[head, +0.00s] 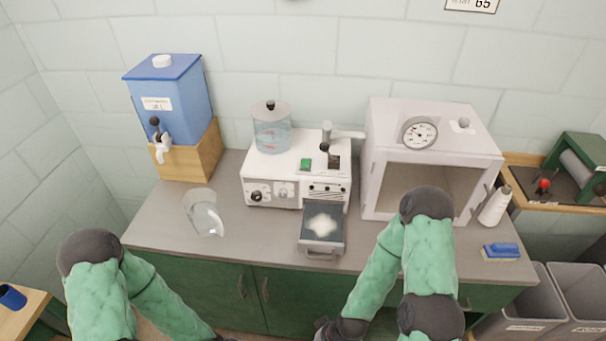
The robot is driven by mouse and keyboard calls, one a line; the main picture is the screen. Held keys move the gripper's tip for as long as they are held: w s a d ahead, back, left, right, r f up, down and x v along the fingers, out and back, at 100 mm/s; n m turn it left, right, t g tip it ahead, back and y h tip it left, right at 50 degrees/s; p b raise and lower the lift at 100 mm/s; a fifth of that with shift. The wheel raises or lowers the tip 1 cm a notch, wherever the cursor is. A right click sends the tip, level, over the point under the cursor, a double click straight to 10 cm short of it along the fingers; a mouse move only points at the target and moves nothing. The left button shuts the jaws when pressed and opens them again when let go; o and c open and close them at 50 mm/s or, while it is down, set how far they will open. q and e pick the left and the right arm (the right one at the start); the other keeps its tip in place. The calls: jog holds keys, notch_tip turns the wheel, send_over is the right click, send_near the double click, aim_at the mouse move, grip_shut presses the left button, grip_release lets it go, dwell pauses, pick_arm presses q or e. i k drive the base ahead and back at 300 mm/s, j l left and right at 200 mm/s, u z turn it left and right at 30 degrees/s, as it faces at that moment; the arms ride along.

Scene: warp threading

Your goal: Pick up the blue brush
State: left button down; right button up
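The blue brush (501,250) lies on the right end of the grey counter (385,262). It has a blue top and a pale lower part, probably the bristles. My two green-sleeved arms reach down to the bottom edge of the head view. Only dark wrist parts show there, so the fingers of both grippers are out of the picture. My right arm stands to the left of the brush, well apart from it. My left arm is far to the left, in front of the counter.
A white bottle (494,207) stands behind the brush, beside a white oven-like cabinet (376,188). Grey bins (526,307) stand below the counter's right end. A white machine (272,184) with an extended tray, a clear pitcher (204,213) and a blue dispenser (173,98) occupy the left.

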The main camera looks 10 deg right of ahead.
aim_at(500, 251)
jog(key=z, duration=2.05)
jog(key=u, duration=1.05)
jog(key=l+u, duration=0.3)
jog(key=l, duration=0.45)
jog(key=l+u, duration=0.3)
jog(key=l, duration=0.45)
